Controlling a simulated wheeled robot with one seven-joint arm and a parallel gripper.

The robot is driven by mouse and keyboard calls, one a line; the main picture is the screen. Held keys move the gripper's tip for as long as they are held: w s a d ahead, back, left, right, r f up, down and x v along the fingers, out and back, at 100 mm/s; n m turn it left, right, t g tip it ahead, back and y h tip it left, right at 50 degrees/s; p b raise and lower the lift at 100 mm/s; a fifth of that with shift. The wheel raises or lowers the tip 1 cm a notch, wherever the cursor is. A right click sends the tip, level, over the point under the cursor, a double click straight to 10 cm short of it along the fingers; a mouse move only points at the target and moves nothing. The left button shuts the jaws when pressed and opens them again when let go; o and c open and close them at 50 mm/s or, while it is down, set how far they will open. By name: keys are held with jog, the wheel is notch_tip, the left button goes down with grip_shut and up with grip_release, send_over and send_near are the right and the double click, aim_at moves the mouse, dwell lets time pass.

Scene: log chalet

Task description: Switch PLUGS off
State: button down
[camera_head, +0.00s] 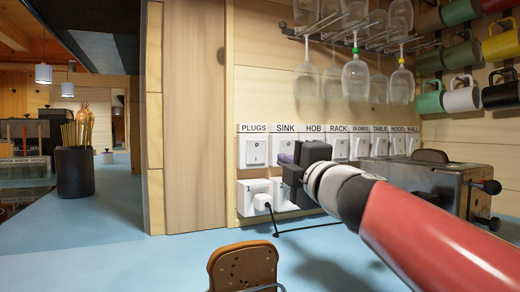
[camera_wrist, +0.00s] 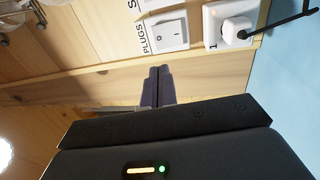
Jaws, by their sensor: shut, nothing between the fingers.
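The PLUGS switch (camera_head: 256,152) is a white rocker at the left end of a row of switches on the wooden wall, under its PLUGS label (camera_head: 254,128). In the wrist view the PLUGS switch (camera_wrist: 170,37) shows a 0 and an I mark on its rocker; which side is pressed in is hard to tell. My gripper (camera_head: 286,159) is shut and empty, in front of the wall and overlapping the SINK switch area in the head view. In the wrist view its purple fingers (camera_wrist: 158,76) show below the PLUGS switch, with no clear contact.
A white socket with a plug and cord (camera_head: 262,201) sits below the switches; its red light shows in the wrist view. A toaster (camera_head: 425,185) stands on the blue counter to the right. Glasses (camera_head: 356,80) and mugs hang above.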

aim_at(255, 145)
jog(key=p+x, duration=0.1)
jog(key=x, duration=1.2)
jog(key=shift+w+r+p, duration=0.15)
jog(key=shift+w+p, duration=0.1)
jog(key=shift+p, duration=0.05)
